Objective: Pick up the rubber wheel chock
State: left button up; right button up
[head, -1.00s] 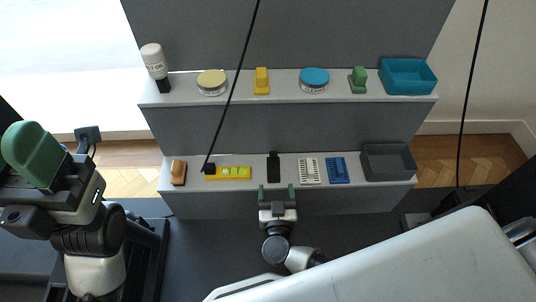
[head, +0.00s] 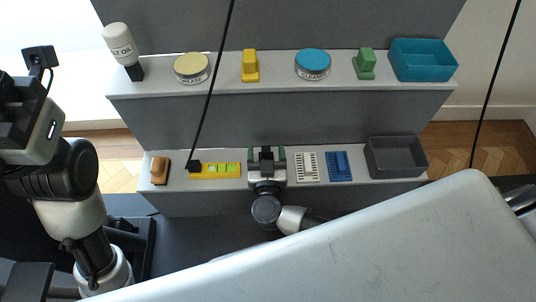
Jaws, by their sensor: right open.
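A black block (head: 266,156), which looks like the rubber wheel chock, sits on the lower shelf (head: 350,187) near its middle. My right gripper (head: 267,154) is open, with one green-tipped finger on each side of the block. The gripper body hides the block's near part, and I cannot tell whether the fingers touch it. My left gripper's body (head: 30,125) shows at the left edge, away from the shelves. Its fingers are outside the picture.
Beside the block lie a yellow level (head: 222,170) on the left and a pale slotted piece (head: 307,167) on the right. Farther out are a brown-orange block (head: 160,170), a blue slotted piece (head: 339,166) and a grey bin (head: 397,158). Jars and a teal bin (head: 423,61) stand above.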

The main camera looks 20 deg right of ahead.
jog(key=shift+r, duration=0.1)
jog(key=shift+c, duration=0.4)
jog(key=c, duration=1)
jog(key=shift+r, duration=0.15)
